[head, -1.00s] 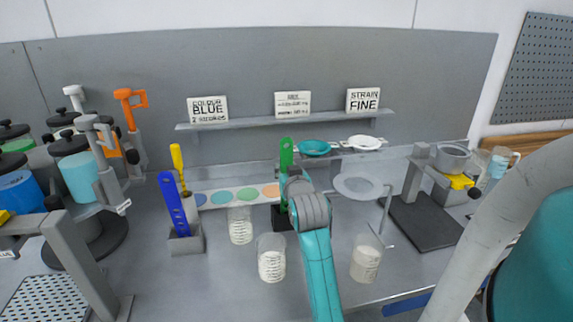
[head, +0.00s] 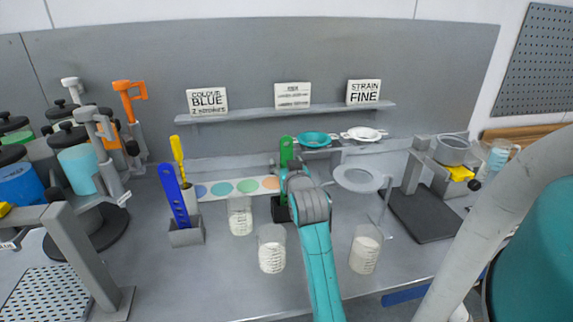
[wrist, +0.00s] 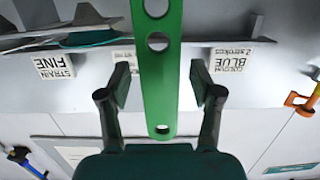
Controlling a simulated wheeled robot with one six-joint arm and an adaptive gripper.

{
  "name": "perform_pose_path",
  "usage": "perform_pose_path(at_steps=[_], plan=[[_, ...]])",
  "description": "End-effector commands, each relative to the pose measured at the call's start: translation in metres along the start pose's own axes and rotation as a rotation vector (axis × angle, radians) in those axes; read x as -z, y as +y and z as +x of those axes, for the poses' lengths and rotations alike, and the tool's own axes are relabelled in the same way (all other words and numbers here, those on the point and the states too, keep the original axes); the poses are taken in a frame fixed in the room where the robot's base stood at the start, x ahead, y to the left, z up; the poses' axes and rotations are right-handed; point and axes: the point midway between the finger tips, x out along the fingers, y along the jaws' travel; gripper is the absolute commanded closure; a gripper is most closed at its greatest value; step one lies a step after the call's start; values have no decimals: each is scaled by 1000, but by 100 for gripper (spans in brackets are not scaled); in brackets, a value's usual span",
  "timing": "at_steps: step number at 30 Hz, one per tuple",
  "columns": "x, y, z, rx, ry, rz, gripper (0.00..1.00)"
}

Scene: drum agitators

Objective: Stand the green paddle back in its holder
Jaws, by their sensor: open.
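The green paddle (head: 286,150) stands upright at the black holder (head: 280,210) in the middle of the bench. Its lower part and the holder's mouth are partly hidden by my arm, so I cannot see how deep it sits. My gripper (head: 290,178) is at the paddle, its fingers hardly visible in the head view. In the wrist view the green paddle (wrist: 160,90), with holes along it, runs between the two fingers of my gripper (wrist: 160,84). The fingers are open, with a gap on each side of the paddle.
A blue paddle (head: 173,195) leans in a grey holder (head: 186,235) at the left. Beakers (head: 240,217), (head: 271,250) and (head: 365,250) stand close around my arm. A shelf (head: 290,114) with signs is behind. A grey stand (head: 422,218) is at the right.

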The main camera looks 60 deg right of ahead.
Motion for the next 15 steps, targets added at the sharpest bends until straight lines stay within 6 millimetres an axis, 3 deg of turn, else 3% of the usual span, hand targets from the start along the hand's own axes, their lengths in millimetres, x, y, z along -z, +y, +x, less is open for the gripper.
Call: perform_pose_path(at_steps=[5, 15], plan=[[0, 0, -14, 0, 0, 0, 35], [0, 0, -63, 0, 0, 0, 35]])
